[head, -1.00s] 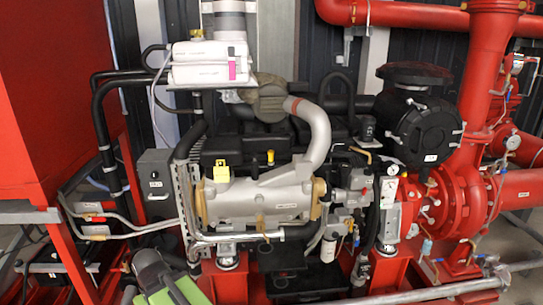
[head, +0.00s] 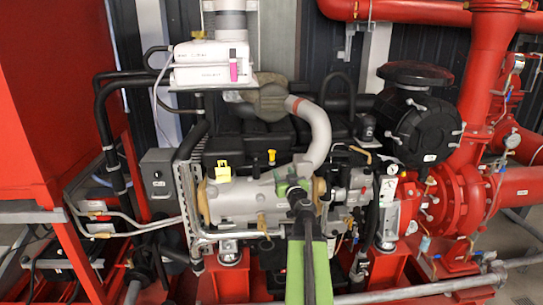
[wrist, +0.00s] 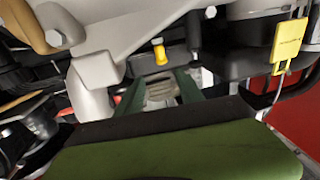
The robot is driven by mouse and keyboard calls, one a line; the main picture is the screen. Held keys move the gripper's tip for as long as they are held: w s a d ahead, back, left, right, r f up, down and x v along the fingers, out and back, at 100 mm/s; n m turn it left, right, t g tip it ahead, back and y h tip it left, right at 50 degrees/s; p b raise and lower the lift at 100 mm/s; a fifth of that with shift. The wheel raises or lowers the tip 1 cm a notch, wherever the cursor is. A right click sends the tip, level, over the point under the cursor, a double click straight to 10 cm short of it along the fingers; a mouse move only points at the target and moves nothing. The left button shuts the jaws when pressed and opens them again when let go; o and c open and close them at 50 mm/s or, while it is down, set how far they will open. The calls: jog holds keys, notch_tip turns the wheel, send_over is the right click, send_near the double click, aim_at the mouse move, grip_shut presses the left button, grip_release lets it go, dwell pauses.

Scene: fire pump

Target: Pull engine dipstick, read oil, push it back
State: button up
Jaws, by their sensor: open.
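A small yellow handle (head: 271,157), which looks like the dipstick's grip, stands upright on top of the engine (head: 240,200). It also shows in the wrist view (wrist: 160,53), beyond the fingertips. My gripper (head: 291,186) is in front of the engine's silver housing, below and right of the yellow handle, not touching it. In the wrist view my green fingers (wrist: 165,88) stand apart with nothing held between them. The dipstick's rod is hidden. A yellow tag or cap (head: 222,172) sits left of the handle; in the wrist view the yellow tag (wrist: 288,42) is at the upper right.
A curved silver pipe (head: 318,130) rises right of the handle. A black round filter housing (head: 418,125) and red pump pipes (head: 475,120) stand at the right. A white box (head: 210,64) is above left. A red tank (head: 60,100) fills the left side.

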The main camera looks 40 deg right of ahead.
aim_at(273, 156)
jog(key=x, duration=1.7)
jog(key=shift+a, duration=0.1)
jog(key=shift+c, duration=0.4)
grip_shut()
